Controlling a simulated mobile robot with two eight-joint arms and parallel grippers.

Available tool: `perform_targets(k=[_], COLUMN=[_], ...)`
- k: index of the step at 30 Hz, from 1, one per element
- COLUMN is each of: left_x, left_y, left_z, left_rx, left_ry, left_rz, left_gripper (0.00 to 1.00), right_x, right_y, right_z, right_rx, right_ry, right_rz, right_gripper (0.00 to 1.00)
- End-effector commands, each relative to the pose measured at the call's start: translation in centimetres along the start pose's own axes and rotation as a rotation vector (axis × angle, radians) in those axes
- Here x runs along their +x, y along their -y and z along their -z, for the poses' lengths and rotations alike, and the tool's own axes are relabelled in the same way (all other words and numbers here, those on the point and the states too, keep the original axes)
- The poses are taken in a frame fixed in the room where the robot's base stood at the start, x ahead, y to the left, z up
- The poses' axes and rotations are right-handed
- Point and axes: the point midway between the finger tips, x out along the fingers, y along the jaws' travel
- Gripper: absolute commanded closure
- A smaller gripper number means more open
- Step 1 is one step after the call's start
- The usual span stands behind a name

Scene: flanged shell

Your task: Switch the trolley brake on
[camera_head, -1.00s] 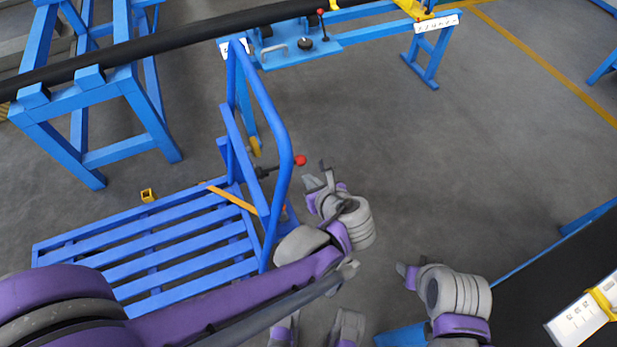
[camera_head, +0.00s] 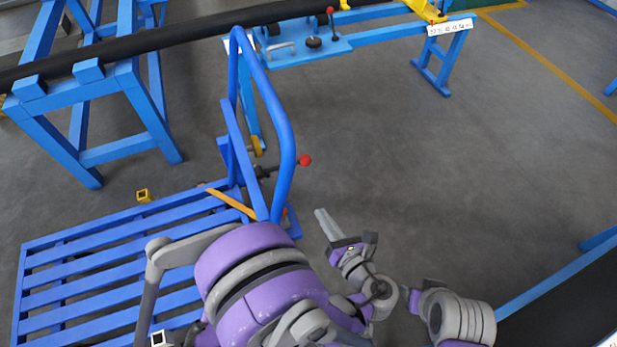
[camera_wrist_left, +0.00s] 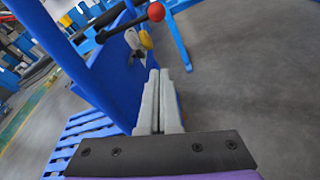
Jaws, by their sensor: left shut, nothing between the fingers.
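The blue trolley (camera_head: 110,255) stands at left, with a slatted deck and an upright tube handle (camera_head: 284,130). A dark lever with a red ball knob (camera_head: 304,160) sticks out to the right past the handle. The knob (camera_wrist_left: 156,12) and its rod also show at the top of the left wrist view. My left gripper (camera_head: 323,218) is shut and empty, below and slightly right of the knob, apart from it. Its closed fingers (camera_wrist_left: 160,88) point up towards the lever side in the wrist view. My right arm shows at the lower right; its fingers are not clear.
A blue stand (camera_head: 95,110) carries a long black pipe (camera_head: 150,42). A blue bench (camera_head: 330,45) with a second, smaller red-knobbed lever stands behind. A small yellow block (camera_head: 143,196) lies beside the trolley. A dark surface with a blue edge (camera_head: 555,275) is at lower right. Floor right of the handle is clear.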

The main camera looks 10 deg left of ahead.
Motion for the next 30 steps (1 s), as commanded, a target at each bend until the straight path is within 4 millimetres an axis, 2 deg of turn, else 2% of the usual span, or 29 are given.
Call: perform_targets(k=[6, 11, 23, 30], left_x=[0.2, 1.7, 10.0, 10.8], left_y=[0.0, 0.0, -0.1, 0.0], left_z=[0.0, 0.0, 0.1, -3.1], left_rx=[-0.001, -0.001, -0.001, -0.002], left_ry=[-0.001, -0.003, -0.003, -0.002], left_rz=[0.000, -0.003, -0.004, 0.001], left_gripper=[1.00, 1.00, 1.00, 1.00], right_x=[0.0, 0.3, 1.5, 0.9], right_y=[0.0, 0.0, 0.0, 0.0], right_z=[0.0, -0.1, -0.4, -0.3], right_rx=[0.000, 0.000, 0.000, 0.000], right_ry=[0.000, 0.001, 0.005, 0.003], right_rz=[0.000, 0.000, 0.000, 0.000], right_gripper=[0.50, 0.50, 0.50, 0.50])
